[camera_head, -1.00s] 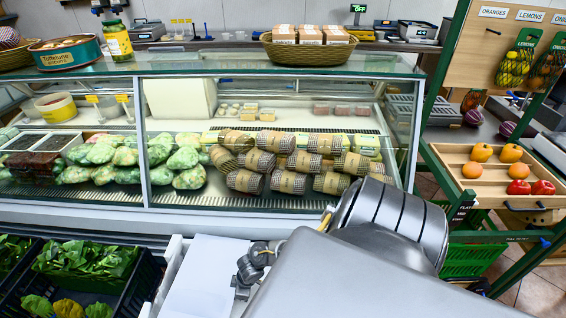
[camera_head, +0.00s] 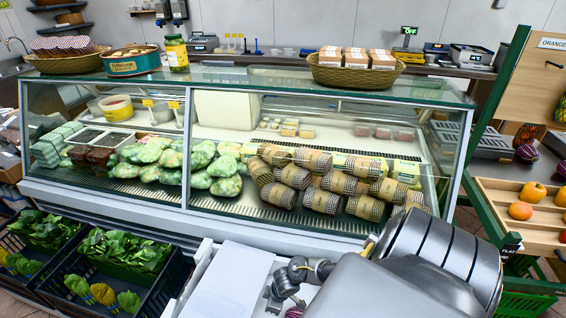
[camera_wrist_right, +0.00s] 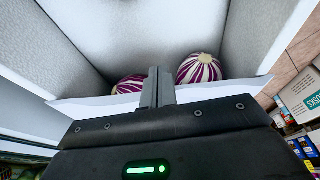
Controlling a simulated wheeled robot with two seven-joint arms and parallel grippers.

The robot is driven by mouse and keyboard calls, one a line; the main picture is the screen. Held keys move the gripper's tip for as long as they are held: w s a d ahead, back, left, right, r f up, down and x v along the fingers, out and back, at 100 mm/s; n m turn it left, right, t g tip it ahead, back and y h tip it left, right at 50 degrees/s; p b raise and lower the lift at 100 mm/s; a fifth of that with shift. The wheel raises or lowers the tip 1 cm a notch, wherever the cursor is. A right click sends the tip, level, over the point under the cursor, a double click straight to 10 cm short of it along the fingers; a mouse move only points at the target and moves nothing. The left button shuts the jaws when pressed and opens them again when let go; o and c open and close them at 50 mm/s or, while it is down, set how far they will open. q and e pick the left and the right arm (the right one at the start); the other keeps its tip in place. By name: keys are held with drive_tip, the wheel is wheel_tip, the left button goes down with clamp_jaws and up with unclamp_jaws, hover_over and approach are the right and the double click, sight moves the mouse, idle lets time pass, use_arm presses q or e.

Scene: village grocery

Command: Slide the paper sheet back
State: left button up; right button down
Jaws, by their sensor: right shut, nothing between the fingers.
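The white paper sheet (camera_head: 232,284) shows in the head view on a white box (camera_head: 190,285) at the bottom. My right gripper (camera_head: 285,285) is over the sheet's right side. In the right wrist view a white sheet edge (camera_wrist_right: 85,108) runs behind my right gripper (camera_wrist_right: 158,85). The fingers are shut and empty; whether they touch the sheet cannot be told. Two purple-and-white striped round vegetables (camera_wrist_right: 198,68) lie in the box beyond the fingers, one partly hidden. My left gripper is out of view.
A glass display case (camera_head: 320,150) with wrapped goods stands behind the box. Black crates (camera_head: 160,270) of greens are at the left. A wooden fruit shelf (camera_head: 500,210) is at the right. Box walls (camera_wrist_right: 60,55) rise close around the fingers.

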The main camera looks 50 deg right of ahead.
drive_tip(key=p+v, duration=0.1)
drive_tip(key=v, duration=0.6)
drive_tip(key=shift+s+d+r, duration=0.2)
drive_tip(key=shift+d+r, duration=0.1)
